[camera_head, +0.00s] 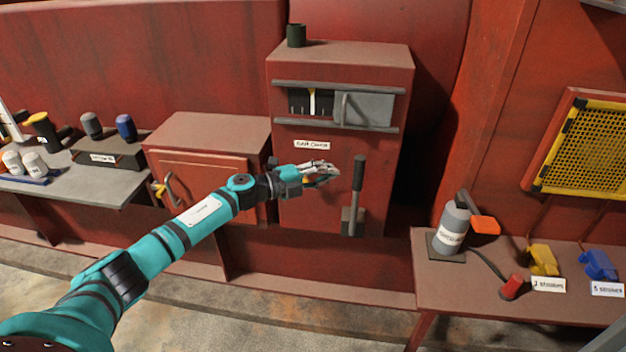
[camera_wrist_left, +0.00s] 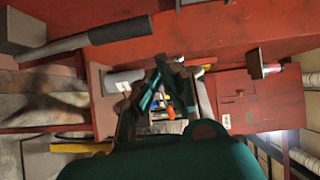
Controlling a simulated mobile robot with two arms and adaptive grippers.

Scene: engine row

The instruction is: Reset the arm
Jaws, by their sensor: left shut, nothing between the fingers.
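My left arm is teal and reaches in from the lower left in the head view. Its gripper (camera_head: 328,172) is shut and empty, in front of the red cabinet (camera_head: 305,205), just left of the dark upright lever (camera_head: 358,175). In the left wrist view the gripper (camera_wrist_left: 160,75) shows its fingers at the middle. The lever (camera_wrist_left: 110,32) crosses the upper left of that view. The gripper appears apart from the lever. My right gripper does not show.
A low red box (camera_head: 205,160) with a handle stands left of the cabinet. A grey shelf (camera_head: 85,190) with cups and bottles is at far left. At right, a bench (camera_head: 450,280) holds a grey canister (camera_head: 453,230), a red piece (camera_head: 511,287), and yellow and blue clamps.

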